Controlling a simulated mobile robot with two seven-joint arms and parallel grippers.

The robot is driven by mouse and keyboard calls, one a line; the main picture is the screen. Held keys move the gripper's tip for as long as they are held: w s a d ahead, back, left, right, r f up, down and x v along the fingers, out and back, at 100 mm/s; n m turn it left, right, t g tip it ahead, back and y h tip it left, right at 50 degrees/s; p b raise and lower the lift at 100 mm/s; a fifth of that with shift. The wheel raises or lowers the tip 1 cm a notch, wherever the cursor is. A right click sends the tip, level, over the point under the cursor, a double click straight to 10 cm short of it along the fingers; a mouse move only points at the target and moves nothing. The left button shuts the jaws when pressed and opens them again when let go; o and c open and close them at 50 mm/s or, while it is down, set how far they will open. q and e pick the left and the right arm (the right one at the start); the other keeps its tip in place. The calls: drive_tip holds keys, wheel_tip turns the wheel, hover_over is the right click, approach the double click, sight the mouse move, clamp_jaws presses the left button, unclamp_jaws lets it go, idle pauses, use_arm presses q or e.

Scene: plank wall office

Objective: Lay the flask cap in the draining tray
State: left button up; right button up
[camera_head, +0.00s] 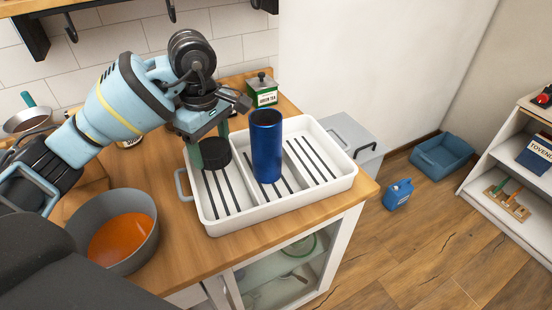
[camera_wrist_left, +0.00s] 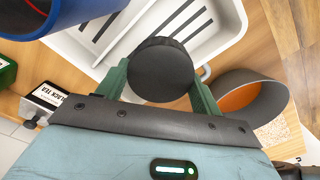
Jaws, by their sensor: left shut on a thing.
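The flask cap is a round black disc (camera_head: 215,154), also large in the left wrist view (camera_wrist_left: 160,70). My left gripper (camera_head: 208,150) is shut on it, with one green finger on each side (camera_wrist_left: 160,88). The cap is over the left compartment of the white draining tray (camera_head: 345,184), whose slots are dark. I cannot tell whether the cap touches the tray floor. A blue flask (camera_head: 266,146) stands upright in the tray's middle, just right of the cap; it shows at the top left of the left wrist view (camera_wrist_left: 70,15). My right gripper is not in view.
A grey pot of orange soup (camera_head: 122,230) stands left of the tray on the wooden counter (camera_head: 195,257). A green tea canister (camera_head: 262,90) stands behind the tray. A box marked black tea (camera_wrist_left: 45,100) shows in the wrist view. The tray's right compartment (camera_head: 313,158) is empty.

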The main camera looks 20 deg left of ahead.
use_arm(q)
drive_tip(key=shift+w, duration=0.35)
drive_tip(key=shift+s, duration=0.1)
drive_tip(key=shift+s+f, duration=0.25)
drive_tip(key=shift+f, duration=0.1)
hover_over(221, 188)
wheel_tip(221, 188, down, 5)
drive_tip(key=shift+a+f, duration=0.1)
drive_tip(key=shift+f, duration=0.55)
wheel_tip(221, 188, down, 3)
drive_tip(key=shift+r, duration=0.1)
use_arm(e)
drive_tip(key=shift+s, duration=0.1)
